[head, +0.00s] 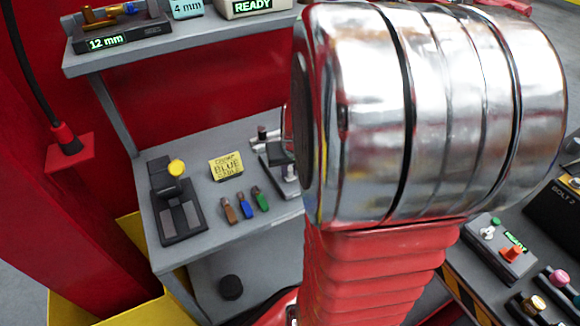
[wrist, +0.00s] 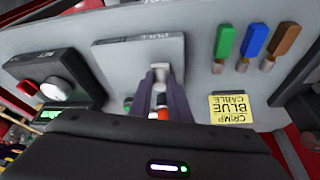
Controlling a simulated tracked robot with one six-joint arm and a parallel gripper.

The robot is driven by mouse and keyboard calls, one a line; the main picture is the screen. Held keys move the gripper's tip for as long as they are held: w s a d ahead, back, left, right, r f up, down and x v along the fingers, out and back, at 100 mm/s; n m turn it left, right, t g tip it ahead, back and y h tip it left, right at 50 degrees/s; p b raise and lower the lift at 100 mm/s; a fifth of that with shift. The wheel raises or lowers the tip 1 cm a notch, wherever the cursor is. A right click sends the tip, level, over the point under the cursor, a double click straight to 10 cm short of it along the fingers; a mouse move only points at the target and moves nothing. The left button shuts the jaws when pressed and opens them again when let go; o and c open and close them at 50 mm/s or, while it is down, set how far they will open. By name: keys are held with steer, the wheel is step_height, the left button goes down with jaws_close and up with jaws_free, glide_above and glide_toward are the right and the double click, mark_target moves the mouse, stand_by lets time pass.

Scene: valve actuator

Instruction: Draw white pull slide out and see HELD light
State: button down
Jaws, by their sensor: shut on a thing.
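In the wrist view, my gripper (wrist: 161,82) is shut on the white pull slide (wrist: 161,68). Its two grey-purple fingers stand on either side of the slide's small white end. The slide is at the near edge of a flat grey unit (wrist: 125,53) with upside-down lettering that seems to read PULL. How far out the slide stands, I cannot tell. In the head view my arm hides the gripper and the slide; only the left part of a grey and black unit (head: 279,155) shows beside it. I can make out no light marked HELD.
A yellow CRIMP BLUE CABLE card (head: 226,167) and brown, blue and green cable pieces (head: 245,207) lie on the grey bench (head: 215,241). A box with a READY display (head: 499,249) is at right.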

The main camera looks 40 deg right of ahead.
steer(key=shift+s, duration=0.45)
steer(key=shift+w+d, duration=0.1)
steer(key=shift+w, duration=0.4)
steer(key=shift+w+d, duration=0.1)
steer(key=shift+w, duration=0.25)
steer(key=shift+w+d, duration=0.1)
steer(key=shift+w, duration=0.2)
steer(key=shift+w+d, duration=0.1)
steer(key=shift+w, duration=0.25)
steer(key=c, duration=1.6)
jaws_free()
